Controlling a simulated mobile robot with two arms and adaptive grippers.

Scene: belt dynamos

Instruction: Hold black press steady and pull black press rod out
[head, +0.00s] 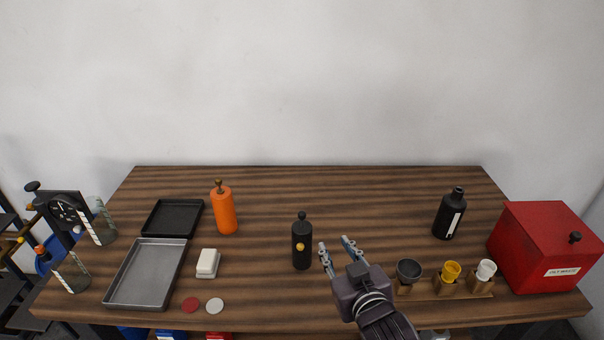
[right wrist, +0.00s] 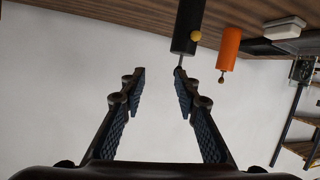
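The black press (head: 302,246) is a dark upright cylinder with a yellow dot on its side, standing near the middle of the table. Its black rod knob (head: 302,215) sticks up from the top. My right gripper (head: 337,247) is open and empty, just right of the press and apart from it. In the right wrist view the picture is upside down; the press (right wrist: 189,25) and its thin rod (right wrist: 179,62) show beyond the right-hand finger of the open gripper (right wrist: 158,80). My left gripper is in neither view.
An orange press (head: 226,212) stands left of the black one. Cups on a wooden rack (head: 447,291), a black bottle (head: 448,216) and a red box (head: 543,248) are at right. A grey tray (head: 146,275) and white block (head: 208,263) are at left. The table's back middle is clear.

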